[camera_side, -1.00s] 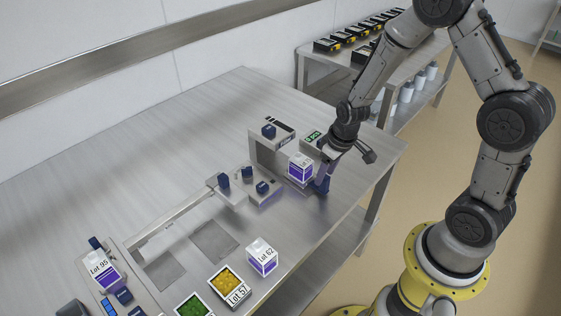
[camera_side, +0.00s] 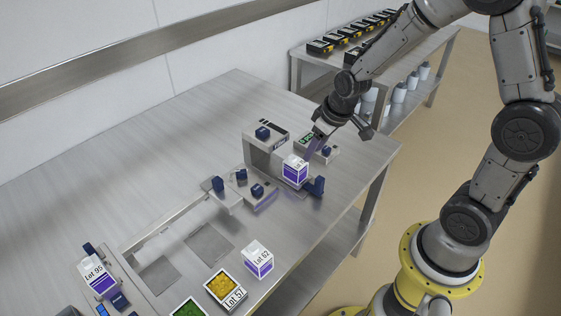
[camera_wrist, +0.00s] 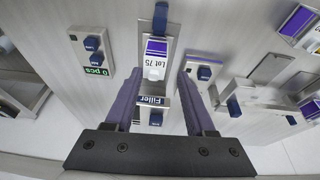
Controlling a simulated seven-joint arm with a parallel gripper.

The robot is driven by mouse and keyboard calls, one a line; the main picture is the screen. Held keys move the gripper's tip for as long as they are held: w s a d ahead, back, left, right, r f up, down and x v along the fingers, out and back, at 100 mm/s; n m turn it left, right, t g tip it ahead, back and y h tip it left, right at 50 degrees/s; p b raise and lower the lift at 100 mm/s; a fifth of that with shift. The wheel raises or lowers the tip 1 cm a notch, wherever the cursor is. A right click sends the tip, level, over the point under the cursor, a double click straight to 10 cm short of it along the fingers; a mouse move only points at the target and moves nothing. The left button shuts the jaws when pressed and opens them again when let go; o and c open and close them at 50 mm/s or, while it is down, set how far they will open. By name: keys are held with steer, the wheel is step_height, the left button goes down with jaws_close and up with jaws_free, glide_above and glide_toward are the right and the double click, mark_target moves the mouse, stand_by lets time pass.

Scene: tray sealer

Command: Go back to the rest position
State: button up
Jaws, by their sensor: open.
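My gripper (camera_side: 311,147) is open and empty, above and just behind the Lot 75 box in the side view. In the wrist view its two purple fingers (camera_wrist: 161,78) stand wide apart. The white and purple Lot 75 box (camera_side: 295,169) stands in the filler station; it also shows between and beyond the fingers in the wrist view (camera_wrist: 156,62). I cannot tell the exact gap between fingers and box. The filler (camera_side: 262,150) has a blue knob on top, and its label (camera_wrist: 152,100) shows in the wrist view.
A blue handle (camera_side: 317,186) stands beside the box. The Lot 62 carton (camera_side: 257,260), the yellow Lot 57 tray (camera_side: 226,289) and the Lot 95 box (camera_side: 97,277) stand towards the front left. A side shelf (camera_side: 395,62) holds several dark devices. The rear left of the table is clear.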

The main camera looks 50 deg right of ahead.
steer(key=s+a+r+n+t, duration=0.1)
steer(key=s+a+r+t, duration=0.15)
steer(key=r, duration=0.55)
steer(key=s+a+r+t, duration=0.1)
steer(key=s+r, duration=0.3)
steer(key=r, duration=0.4)
steer(key=s+a+m+g, duration=0.1)
steer(key=s, duration=1.3)
steer(key=shift+r+g, duration=0.2)
steer(key=shift+g, duration=0.15)
